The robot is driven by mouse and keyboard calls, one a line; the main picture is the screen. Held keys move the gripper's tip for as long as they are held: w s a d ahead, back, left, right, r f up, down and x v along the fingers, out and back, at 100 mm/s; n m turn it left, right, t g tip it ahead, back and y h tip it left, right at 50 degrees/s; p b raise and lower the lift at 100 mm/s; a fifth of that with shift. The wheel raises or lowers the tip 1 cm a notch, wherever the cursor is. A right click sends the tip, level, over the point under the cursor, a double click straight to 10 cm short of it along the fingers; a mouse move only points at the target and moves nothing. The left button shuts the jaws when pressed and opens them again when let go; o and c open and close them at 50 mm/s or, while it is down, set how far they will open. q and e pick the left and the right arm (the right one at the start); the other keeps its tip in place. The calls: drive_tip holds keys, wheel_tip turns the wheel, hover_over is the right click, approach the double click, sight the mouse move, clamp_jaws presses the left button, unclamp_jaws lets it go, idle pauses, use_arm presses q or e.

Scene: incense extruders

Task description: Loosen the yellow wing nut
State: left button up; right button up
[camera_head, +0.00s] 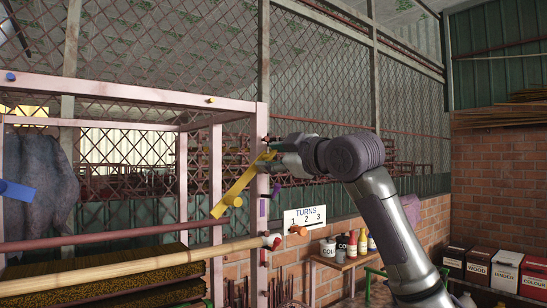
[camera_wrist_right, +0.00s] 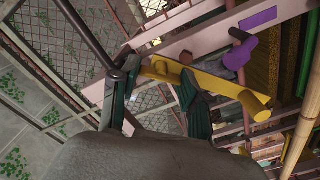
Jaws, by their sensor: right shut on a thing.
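The yellow wing nut (camera_head: 241,186) is a long flat bar with a round knob, slanting down to the left across the front pink post of the frame. It also shows in the right wrist view (camera_wrist_right: 209,83), with the knob at its far right end. My right gripper (camera_head: 271,154) is at the bar's upper end. In the right wrist view its dark fingers (camera_wrist_right: 158,92) lie on either side of the bar's near end, shut on it. The exact contact is partly hidden. My left gripper is not in view.
A purple wing nut (camera_wrist_right: 258,19) is close to the yellow one. A blue one (camera_head: 17,190) is at the left. A bamboo pole (camera_head: 130,267) crosses low in front. A "TURNS 1 2 3" sign (camera_head: 305,217) and shelf bottles (camera_head: 362,241) stand at the right.

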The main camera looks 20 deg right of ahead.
drive_tip(key=n, duration=0.5)
drive_tip(key=shift+f+n, duration=0.1)
drive_tip(key=shift+n, duration=2.4)
drive_tip(key=shift+f, duration=0.1)
drive_tip(key=o, duration=1.1)
drive_tip(key=shift+o, duration=0.2)
drive_tip(key=shift+s, duration=0.2)
drive_tip(key=v, duration=1.1)
drive_tip(key=shift+s, duration=0.3)
